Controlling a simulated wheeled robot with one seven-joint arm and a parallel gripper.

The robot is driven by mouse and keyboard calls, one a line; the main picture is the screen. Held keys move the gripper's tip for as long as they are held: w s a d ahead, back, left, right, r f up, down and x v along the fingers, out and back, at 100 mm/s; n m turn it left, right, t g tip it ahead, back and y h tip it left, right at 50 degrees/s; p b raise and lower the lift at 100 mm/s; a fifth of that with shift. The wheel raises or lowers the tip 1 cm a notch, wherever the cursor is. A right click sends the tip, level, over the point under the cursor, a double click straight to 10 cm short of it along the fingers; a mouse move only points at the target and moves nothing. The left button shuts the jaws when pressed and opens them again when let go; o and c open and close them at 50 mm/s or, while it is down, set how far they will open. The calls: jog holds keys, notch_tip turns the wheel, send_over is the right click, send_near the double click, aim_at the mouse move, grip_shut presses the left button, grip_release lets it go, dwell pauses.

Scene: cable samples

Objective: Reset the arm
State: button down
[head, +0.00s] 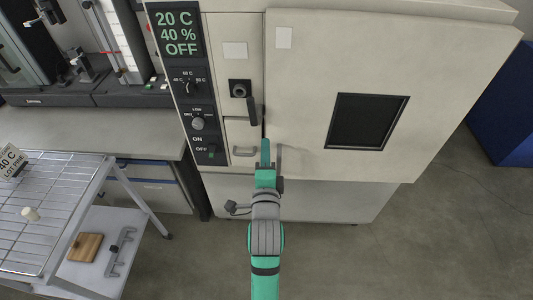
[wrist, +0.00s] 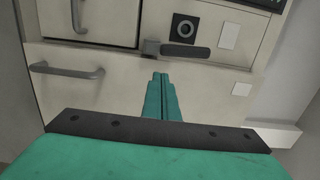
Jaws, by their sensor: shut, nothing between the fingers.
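My arm reaches up the middle of the head view, and my gripper (head: 265,150) is in front of the lower part of a cream climate chamber (head: 440,60). In the wrist view the green fingers of my gripper (wrist: 160,78) are pressed together with nothing between them. They point at the chamber front, below a dark lever handle (wrist: 186,51). That handle (head: 252,108) hangs downward in the head view beside the chamber door. I cannot tell whether the fingertips touch the front.
The control panel (head: 181,47) reads 20 C, 40 %, OFF. The door has a dark window (head: 367,122). Open floor lies at right.

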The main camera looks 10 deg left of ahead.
jog(key=shift+v, duration=0.95)
jog(key=shift+d, duration=0.15)
jog(key=s+d+f+n+g+h, duration=0.1)
jog(key=s+d+f+n, duration=0.3)
jog(key=s+f, duration=0.3)
jog(key=s+d+f+n+h, duration=0.1)
jog(key=s+d+f+n, duration=0.2)
jog(key=s+d+f, duration=0.35)
jog(key=s+f+n+h, duration=0.1)
jog(key=s+n, duration=0.1)
jog(key=s, duration=0.5)
jog(key=s+d+f+n, duration=0.1)
jog(key=s+n, duration=0.2)
jog(key=s, duration=0.5)
jog(key=s+d+f+n+g+h, duration=0.1)
jog(key=s+n, duration=0.2)
jog(key=s, duration=0.5)
jog(key=shift+f+h, duration=0.3)
jog(key=shift+f, duration=0.05)
jog(key=shift+s, duration=0.1)
